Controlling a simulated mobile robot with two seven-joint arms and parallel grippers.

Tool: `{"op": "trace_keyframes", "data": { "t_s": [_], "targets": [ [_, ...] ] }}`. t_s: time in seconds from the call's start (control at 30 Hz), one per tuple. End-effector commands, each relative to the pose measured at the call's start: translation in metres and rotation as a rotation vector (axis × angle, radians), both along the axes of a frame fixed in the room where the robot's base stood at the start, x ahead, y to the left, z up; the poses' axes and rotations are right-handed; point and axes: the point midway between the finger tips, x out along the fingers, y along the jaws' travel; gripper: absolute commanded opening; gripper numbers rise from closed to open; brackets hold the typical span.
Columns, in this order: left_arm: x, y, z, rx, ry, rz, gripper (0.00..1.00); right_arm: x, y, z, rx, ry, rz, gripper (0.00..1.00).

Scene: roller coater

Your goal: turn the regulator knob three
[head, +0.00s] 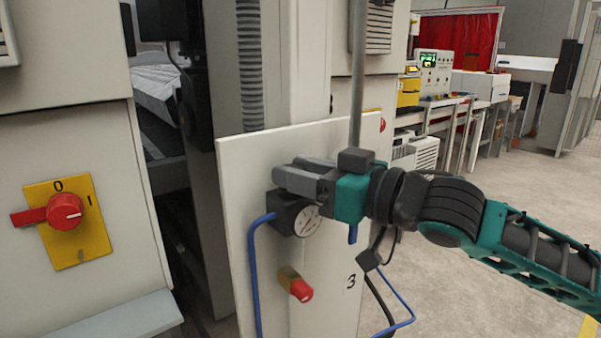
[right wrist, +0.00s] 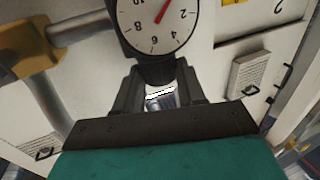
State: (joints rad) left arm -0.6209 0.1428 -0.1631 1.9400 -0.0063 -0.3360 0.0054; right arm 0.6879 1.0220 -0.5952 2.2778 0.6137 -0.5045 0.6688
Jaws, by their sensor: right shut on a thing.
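The regulator is a dark block (head: 283,210) with a round white gauge (head: 307,220), mounted on a white panel (head: 235,165) above a "3" label (head: 349,282). My right gripper (head: 298,180) is at the top of this block, and its fingers hide the knob in the head view. In the right wrist view the gauge (right wrist: 158,22) has a red needle. Below it my right gripper (right wrist: 160,88) has one finger on each side of the dark knob (right wrist: 158,72), shut on it. A shiny part (right wrist: 160,97) shows between the fingers. My left gripper is out of view.
A blue hose (head: 253,270) runs down from the regulator's left side. A red-tipped valve (head: 300,290) sits below the gauge. A thin grey vertical rod (head: 357,80) rises behind my gripper. A red rotary switch (head: 65,211) is on the left cabinet. Open floor lies right.

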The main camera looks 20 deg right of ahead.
Motion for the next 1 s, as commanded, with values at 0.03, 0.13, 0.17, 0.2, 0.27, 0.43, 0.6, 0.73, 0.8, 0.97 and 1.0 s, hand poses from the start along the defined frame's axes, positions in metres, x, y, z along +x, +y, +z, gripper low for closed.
{"op": "trace_keyframes", "data": {
  "t_s": [0.03,0.13,0.17,0.2,0.27,0.43,0.6,0.73,0.8,0.97,1.0],
  "targets": [
    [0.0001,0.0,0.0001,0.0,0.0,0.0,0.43,0.0012,-0.0019,0.0011,-0.002,-0.003,0.014,0.09],
    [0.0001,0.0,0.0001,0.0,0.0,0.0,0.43,0.0013,-0.0019,0.0013,-0.002,-0.003,0.048,0.09],
    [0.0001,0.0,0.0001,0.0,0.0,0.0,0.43,0.0015,-0.0021,0.001,-0.003,-0.003,0.057,0.09],
    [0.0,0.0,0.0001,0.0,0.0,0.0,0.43,0.0017,-0.0021,0.001,-0.002,-0.003,0.069,0.09],
    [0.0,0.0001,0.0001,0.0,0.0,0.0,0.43,0.0018,-0.0021,0.0011,-0.002,-0.003,0.086,0.09],
    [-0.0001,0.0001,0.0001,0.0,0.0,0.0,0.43,0.0023,-0.0025,0.0014,-0.003,-0.003,0.123,0.09],
    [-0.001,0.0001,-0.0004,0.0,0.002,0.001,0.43,0.0023,-0.0023,0.001,-0.003,-0.003,0.147,0.09],
    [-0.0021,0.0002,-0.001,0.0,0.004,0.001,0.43,0.0023,-0.0023,0.0005,-0.002,-0.002,0.157,0.09],
    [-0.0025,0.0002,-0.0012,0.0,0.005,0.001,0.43,0.0024,-0.0023,0.0007,-0.002,-0.002,0.159,0.09],
    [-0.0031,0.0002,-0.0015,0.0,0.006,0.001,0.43,0.0024,-0.0022,0.0003,-0.004,-0.002,0.16,0.09],
    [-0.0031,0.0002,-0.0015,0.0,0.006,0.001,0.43,0.0024,-0.0022,0.0003,-0.004,-0.002,0.16,0.09]
  ]
}}
